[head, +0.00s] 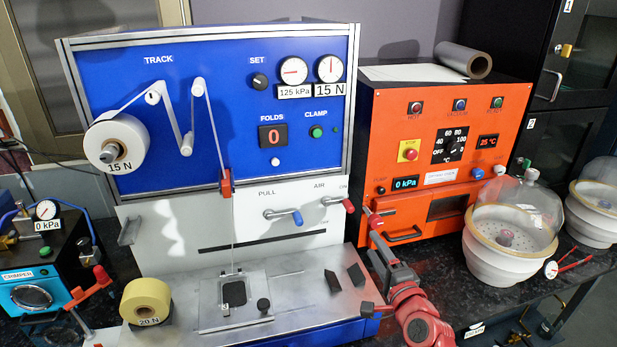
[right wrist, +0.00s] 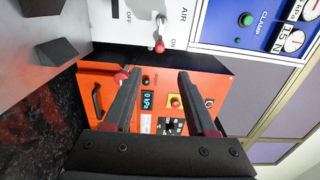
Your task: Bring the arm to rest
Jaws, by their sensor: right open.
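My right gripper (head: 369,232) is in front of the gap between the blue machine and the orange oven, with its red arm coming up from the lower right. In the right wrist view the right gripper (right wrist: 160,72) shows two dark fingers spread apart with nothing between them. The fingers point toward the orange oven (right wrist: 152,150). I see no touch with the oven or the blue machine. My left gripper is not in view.
The blue machine (head: 220,50) fills the middle, with PULL and AIR levers (head: 335,203) near my right gripper. The orange oven (head: 385,140) stands to its right. A white bowl with a glass dome (head: 505,260) is further right. A crimper (head: 40,285) stands at left.

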